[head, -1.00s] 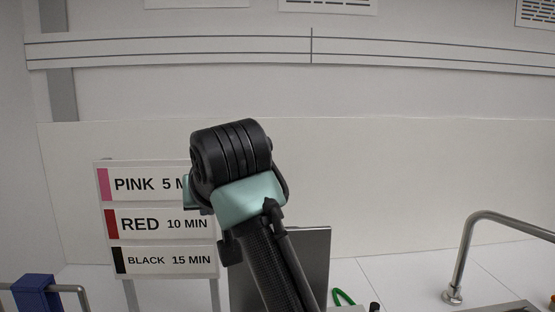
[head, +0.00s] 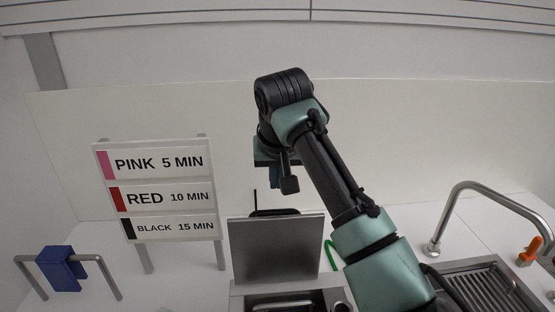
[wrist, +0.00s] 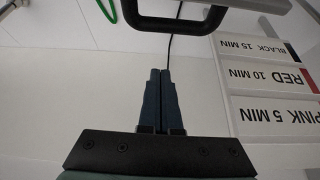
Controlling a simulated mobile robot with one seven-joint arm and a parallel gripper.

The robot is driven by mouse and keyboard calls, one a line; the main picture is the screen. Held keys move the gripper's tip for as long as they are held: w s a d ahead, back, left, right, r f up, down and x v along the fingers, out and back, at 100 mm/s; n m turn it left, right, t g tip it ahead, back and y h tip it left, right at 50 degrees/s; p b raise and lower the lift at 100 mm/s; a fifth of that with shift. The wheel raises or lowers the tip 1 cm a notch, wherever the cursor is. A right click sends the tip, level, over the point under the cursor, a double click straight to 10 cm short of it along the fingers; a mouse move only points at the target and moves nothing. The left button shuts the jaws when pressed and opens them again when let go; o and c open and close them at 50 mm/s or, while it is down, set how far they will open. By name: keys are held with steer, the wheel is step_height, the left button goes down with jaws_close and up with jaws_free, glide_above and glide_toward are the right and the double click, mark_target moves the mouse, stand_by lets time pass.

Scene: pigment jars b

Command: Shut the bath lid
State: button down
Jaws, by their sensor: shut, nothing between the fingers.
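The bath lid (head: 278,250) is a flat grey metal plate. It stands raised, nearly upright, at the back of the bath (head: 240,292), whose dark opening shows at the bottom of the head view. A black handle (head: 275,212) is on the lid's far side; in the wrist view the handle (wrist: 214,22) is a black loop at the top. My gripper (wrist: 161,72) is shut and empty, its two dark blue fingers together, pointing toward the handle but apart from it. In the head view, my arm hides most of the gripper, which is above and behind the lid.
A sign with times (head: 158,190) stands to the left. A blue clip (head: 62,268) hangs on a rail at the lower left. A green loop (head: 331,256) is right of the lid. A curved tap (head: 460,200) and a drainer (head: 488,290) are at the right. A white wall (head: 420,130) rises behind.

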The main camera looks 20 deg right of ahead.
mark_target(276, 242)
steer(key=shift+s+a+f+p, duration=0.25)
steer(key=shift+s+f+p, duration=0.3)
steer(key=shift+s+f, duration=0.2)
steer(key=shift+s+a+f+p, duration=0.2)
steer(key=shift+s+f+p, duration=0.3)
steer(key=shift+s+f, duration=0.15)
